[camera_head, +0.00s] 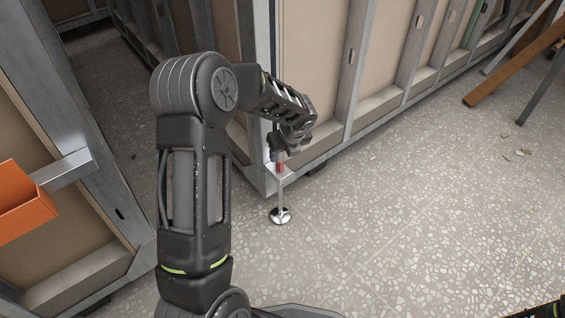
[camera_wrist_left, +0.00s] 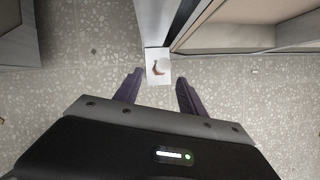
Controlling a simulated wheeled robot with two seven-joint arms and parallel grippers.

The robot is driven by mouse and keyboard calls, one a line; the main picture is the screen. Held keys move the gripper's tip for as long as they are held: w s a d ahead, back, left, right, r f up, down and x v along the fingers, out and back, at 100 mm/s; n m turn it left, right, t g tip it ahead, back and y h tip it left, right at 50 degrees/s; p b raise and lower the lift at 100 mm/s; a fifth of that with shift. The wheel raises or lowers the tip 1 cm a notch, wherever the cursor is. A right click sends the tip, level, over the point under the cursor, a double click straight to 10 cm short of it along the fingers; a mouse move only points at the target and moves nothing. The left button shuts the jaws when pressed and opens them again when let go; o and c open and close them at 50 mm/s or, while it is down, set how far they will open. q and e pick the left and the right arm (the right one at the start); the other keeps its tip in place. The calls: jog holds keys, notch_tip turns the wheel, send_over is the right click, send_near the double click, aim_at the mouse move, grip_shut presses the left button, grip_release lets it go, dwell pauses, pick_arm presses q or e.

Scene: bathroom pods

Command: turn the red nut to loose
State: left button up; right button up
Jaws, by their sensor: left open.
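The red nut (camera_head: 280,168) sits on an upright threaded leg (camera_head: 280,190) at the bottom corner of the pod frame. The leg ends in a round metal foot (camera_head: 280,215) on the floor. My left gripper (camera_head: 282,150) is close above the nut. In the left wrist view my left gripper (camera_wrist_left: 159,77) has its two fingers spread apart with nothing between them. A small red part (camera_wrist_left: 157,68) shows on a pale corner plate (camera_wrist_left: 158,79) just beyond the fingertips; most of the nut's outline is hard to make out.
The pod wall (camera_head: 385,75) with its metal studs stands behind and right of the leg. Another frame (camera_head: 80,180) with an orange box (camera_head: 20,200) stands at left. Planks (camera_head: 515,55) lean at far right. The speckled floor (camera_head: 400,210) in front is mostly clear.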

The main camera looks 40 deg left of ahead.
aim_at(281, 159)
pick_arm(q)
jog(key=b+x, duration=0.3)
jog(key=x, duration=0.4)
jog(key=shift+f+b, duration=0.35)
jog(key=shift+f, duration=0.05)
grip_shut()
